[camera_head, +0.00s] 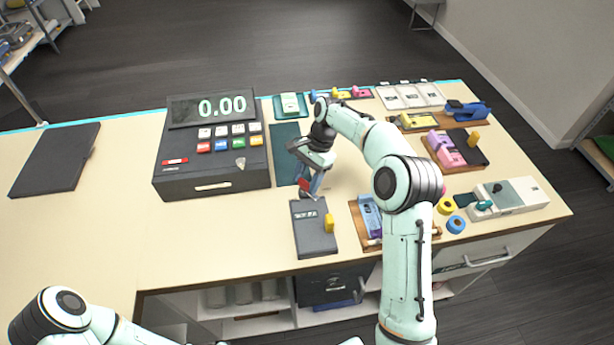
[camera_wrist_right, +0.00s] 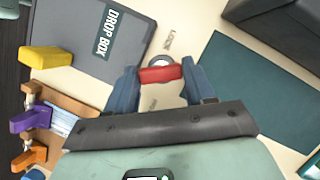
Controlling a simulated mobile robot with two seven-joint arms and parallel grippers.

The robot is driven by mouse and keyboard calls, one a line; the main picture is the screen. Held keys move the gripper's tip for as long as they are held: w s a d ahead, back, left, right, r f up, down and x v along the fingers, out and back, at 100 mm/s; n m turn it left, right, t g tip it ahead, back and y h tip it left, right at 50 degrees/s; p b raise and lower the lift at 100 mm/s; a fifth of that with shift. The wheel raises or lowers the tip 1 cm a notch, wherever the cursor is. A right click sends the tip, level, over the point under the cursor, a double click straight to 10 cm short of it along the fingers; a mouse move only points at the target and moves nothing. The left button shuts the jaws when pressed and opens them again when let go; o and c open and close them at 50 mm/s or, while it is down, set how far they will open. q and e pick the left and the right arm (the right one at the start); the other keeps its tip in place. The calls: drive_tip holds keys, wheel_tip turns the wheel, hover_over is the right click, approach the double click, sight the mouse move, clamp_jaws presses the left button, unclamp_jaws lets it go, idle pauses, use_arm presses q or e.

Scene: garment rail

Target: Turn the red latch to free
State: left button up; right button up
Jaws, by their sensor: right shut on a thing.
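The red latch (camera_wrist_right: 160,74) sits between the two blue fingers of my right gripper (camera_wrist_right: 158,82) in the right wrist view. The fingers are shut on it, one at each end. A pale ring shows just beyond the latch. Small printed words lie on the counter on both sides of it; the one beyond seems to read "LOCK", the nearer one is too faint to read. In the head view my right gripper (camera_head: 309,186) reaches down behind the drop box (camera_head: 313,238), and a bit of the red latch (camera_head: 304,184) shows beside the fingers. My left gripper is out of frame.
A cash register (camera_head: 212,178) is to the left, a dark teal mat (camera_head: 284,145) behind. A wooden board (camera_head: 374,245) with coloured clips lies to the right. The counter's left is mostly clear.

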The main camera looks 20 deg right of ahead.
drive_tip(key=n, duration=0.2)
drive_tip(key=n+g+h, duration=0.1)
drive_tip(key=n, duration=0.2)
drive_tip(key=shift+w+a+n+g, duration=0.1)
drive_tip(key=shift+w+n+g, duration=0.1)
drive_tip(key=shift+n+g, duration=0.1)
drive_tip(key=n+h, duration=0.1)
drive_tip(key=n, duration=0.1)
drive_tip(key=n+g+h, duration=0.1)
drive_tip(key=n, duration=0.2)
drive_tip(key=shift+a, duration=0.1)
drive_tip(key=shift+n, duration=0.3)
drive_tip(key=o, duration=1)
drive_tip(key=shift+o, duration=0.2)
